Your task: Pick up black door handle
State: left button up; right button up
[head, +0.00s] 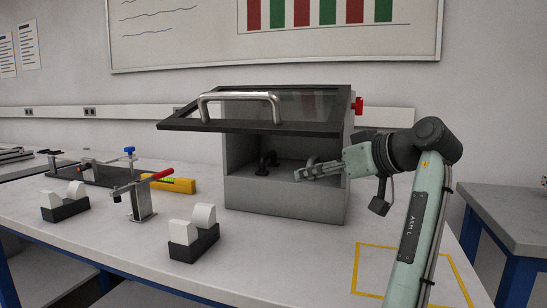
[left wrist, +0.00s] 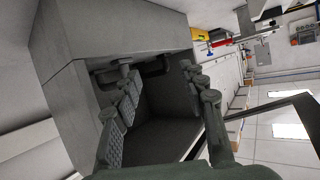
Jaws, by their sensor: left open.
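A grey box (head: 285,198) with a raised dark-framed glass lid (head: 240,112) stands on the table. Inside it, a black door handle (head: 267,160) shows against the back wall. A second, greyer handle-like shape (head: 312,161) shows just behind my left gripper (head: 300,173). My left gripper reaches in from the right, into the box opening, with its fingers apart and nothing held. In the left wrist view, its two fingers (left wrist: 160,78) stand open, and a dark handle (left wrist: 152,70) lies beyond and between the tips, partly hidden by one finger. My right gripper is not seen.
The lid has a metal bar handle (head: 240,97) and hangs over the opening. A red knob (head: 357,105) is on the box's right. A red-handled clamp (head: 140,195), white blocks on black bases (head: 193,240) and a yellow piece (head: 176,185) stand left. The yellow-taped area is empty.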

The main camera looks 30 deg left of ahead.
pick_arm(q)
jog(key=p, duration=0.2)
send_near(267, 172)
jog(key=a, duration=0.1)
jog(key=w+a, duration=0.1)
jog(key=a, duration=0.1)
jog(key=shift+a+r, duration=0.2)
jog(key=shift+a, duration=0.15)
jog(key=x, duration=0.4)
jog(key=shift+a, duration=0.4)
jog(key=shift+w+a+f, duration=0.2)
jog(key=shift+a+f, duration=0.05)
jog(key=shift+a, duration=0.1)
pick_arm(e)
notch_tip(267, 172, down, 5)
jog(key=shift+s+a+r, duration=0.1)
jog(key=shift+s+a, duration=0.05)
pick_arm(q)
grip_shut()
